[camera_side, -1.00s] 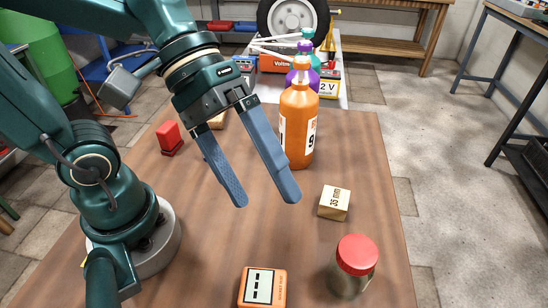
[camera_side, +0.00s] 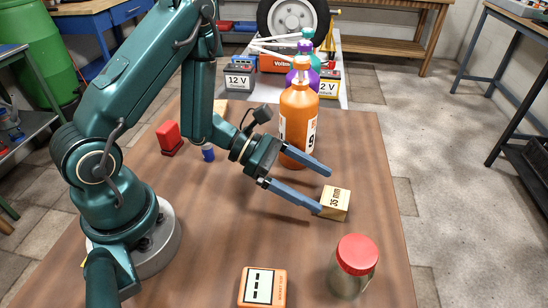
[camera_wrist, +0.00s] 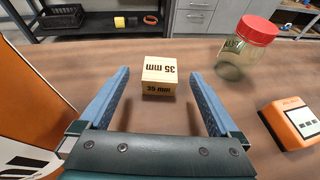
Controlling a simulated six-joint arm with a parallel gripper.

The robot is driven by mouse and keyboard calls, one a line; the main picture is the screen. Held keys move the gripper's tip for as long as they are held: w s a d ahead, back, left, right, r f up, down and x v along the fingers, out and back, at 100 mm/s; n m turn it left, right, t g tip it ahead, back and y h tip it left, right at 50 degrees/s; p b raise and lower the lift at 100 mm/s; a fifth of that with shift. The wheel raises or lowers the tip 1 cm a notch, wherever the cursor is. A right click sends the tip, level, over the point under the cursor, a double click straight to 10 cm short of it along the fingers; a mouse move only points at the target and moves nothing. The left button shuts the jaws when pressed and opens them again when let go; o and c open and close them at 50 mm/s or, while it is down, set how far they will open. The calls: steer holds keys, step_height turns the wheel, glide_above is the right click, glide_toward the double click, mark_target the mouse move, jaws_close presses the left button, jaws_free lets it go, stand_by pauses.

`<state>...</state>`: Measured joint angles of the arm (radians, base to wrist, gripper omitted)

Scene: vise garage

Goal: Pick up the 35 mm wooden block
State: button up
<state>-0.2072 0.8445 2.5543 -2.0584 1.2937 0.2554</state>
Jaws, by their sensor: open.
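The wooden block marked 35 mm (camera_side: 335,203) rests on the table toward its right edge. In the wrist view the block (camera_wrist: 159,75) lies ahead, between the lines of the two fingers and near their tips. My gripper (camera_side: 325,190) is open and empty, low over the table, its blue fingers pointing at the block. In the side view the near fingertip overlaps the block's left edge; I cannot tell whether they touch. In the wrist view my gripper (camera_wrist: 158,85) shows both fingers spread wide.
An orange bottle (camera_side: 298,125) stands just behind my gripper, close to the far finger. A glass jar with a red lid (camera_side: 355,265) and an orange meter (camera_side: 263,287) stand nearer the front. A red block (camera_side: 169,138) and a blue cylinder (camera_side: 208,152) are at the left.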

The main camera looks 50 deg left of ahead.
mark_target(333, 196)
steer(key=shift+f, duration=0.25)
steer(key=shift+x, duration=2.45)
steer(key=c, duration=1.4)
